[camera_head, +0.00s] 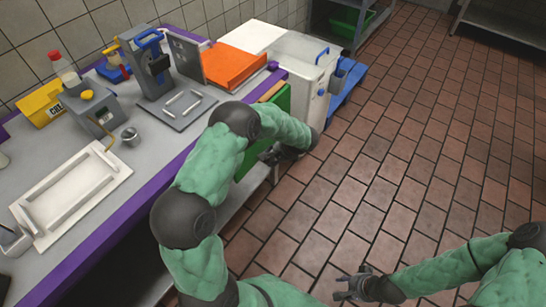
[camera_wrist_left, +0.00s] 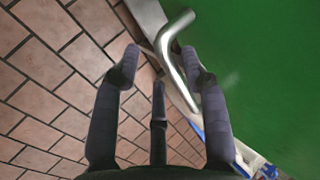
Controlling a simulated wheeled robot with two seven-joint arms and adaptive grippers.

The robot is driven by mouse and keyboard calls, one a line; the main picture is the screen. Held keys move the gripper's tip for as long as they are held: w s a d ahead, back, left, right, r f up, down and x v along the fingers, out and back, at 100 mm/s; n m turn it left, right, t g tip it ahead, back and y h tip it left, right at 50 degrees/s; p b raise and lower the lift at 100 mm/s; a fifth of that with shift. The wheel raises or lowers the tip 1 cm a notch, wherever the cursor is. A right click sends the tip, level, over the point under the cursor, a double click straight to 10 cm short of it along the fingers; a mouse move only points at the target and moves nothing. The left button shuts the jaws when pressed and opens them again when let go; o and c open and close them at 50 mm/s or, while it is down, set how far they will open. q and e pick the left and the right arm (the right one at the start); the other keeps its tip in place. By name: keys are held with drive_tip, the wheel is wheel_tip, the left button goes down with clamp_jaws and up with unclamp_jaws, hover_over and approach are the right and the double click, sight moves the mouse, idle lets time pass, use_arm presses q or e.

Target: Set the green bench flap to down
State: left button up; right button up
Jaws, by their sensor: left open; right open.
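The green bench flap (camera_head: 283,101) shows at the bench's front edge near the far end, partly hidden behind my left arm. It looks steep, but its exact angle is hard to tell. In the left wrist view the flap (camera_wrist_left: 265,80) fills the right side. A bent metal handle (camera_wrist_left: 176,62) lies along its edge. My left gripper (camera_head: 268,158) is beside the flap; in the wrist view its open fingers (camera_wrist_left: 165,66) have the handle between them, close to the right finger. I cannot tell whether they touch. My right gripper (camera_head: 350,287) is open and empty above the floor.
The bench (camera_head: 150,185) has a purple edge and holds a white tray (camera_head: 72,192), machines and an orange board (camera_head: 232,66). A white bin (camera_head: 303,75) and blue platform (camera_head: 345,90) stand beyond the flap. The tiled floor (camera_head: 430,130) at right is clear.

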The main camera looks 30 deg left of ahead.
use_arm(q)
drive_tip(key=v, duration=1.2)
